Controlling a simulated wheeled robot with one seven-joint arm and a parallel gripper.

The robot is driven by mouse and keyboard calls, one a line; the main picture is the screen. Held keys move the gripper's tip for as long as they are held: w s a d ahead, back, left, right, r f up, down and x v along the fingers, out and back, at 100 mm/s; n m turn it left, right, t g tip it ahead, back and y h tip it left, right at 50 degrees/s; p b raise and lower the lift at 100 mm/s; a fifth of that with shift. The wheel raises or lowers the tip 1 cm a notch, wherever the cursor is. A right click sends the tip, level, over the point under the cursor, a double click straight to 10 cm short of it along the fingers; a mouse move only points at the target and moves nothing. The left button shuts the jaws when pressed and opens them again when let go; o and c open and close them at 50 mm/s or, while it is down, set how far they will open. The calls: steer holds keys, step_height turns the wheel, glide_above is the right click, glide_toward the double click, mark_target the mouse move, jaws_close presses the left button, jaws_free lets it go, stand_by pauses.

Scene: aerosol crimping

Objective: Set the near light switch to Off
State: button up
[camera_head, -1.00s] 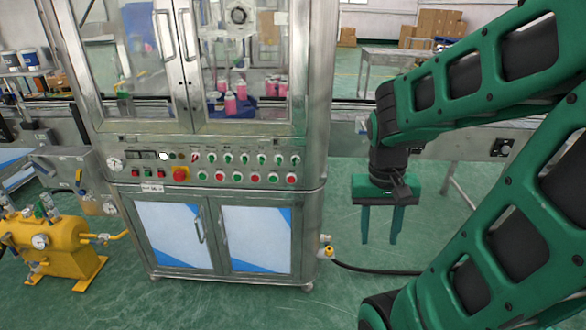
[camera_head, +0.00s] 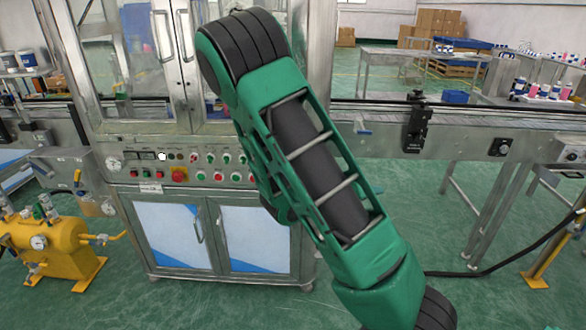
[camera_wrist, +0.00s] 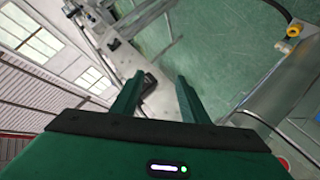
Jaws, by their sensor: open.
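The control panel (camera_head: 140,172) is on the front of the steel machine, with a row of small rotary switches (camera_head: 210,158) above a row of round buttons. The labels are too small to read, so I cannot tell which switch is the near light switch or how it is set. My arm covers the right part of the panel in the head view. My gripper (camera_wrist: 157,93) shows in the wrist view with its two green fingers apart and nothing between them. It is hidden in the head view. The machine's steel edge (camera_wrist: 282,85) lies right of the fingers, apart from them.
A red and yellow emergency stop (camera_head: 179,174) is left of the switches. A yellow tank unit (camera_head: 50,245) stands at the left. The conveyor (camera_head: 460,120) runs behind at the right. The green floor in front of the cabinet doors (camera_head: 170,235) is clear.

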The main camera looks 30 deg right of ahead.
steer(key=w+a+f+n+t+y, duration=0.1)
steer(key=w+a+n+t+y, duration=0.2)
steer(key=w+a+n+t, duration=1.2)
steer(key=w+d+m+g, duration=0.1)
steer(key=w+d, duration=0.4)
steer(key=w, duration=0.6)
steer(key=shift+w+d+m+g, duration=0.15)
steer(key=shift+w+m+g, duration=0.2)
steer(key=shift+m, duration=0.35)
steer(key=shift+c, duration=0.6)
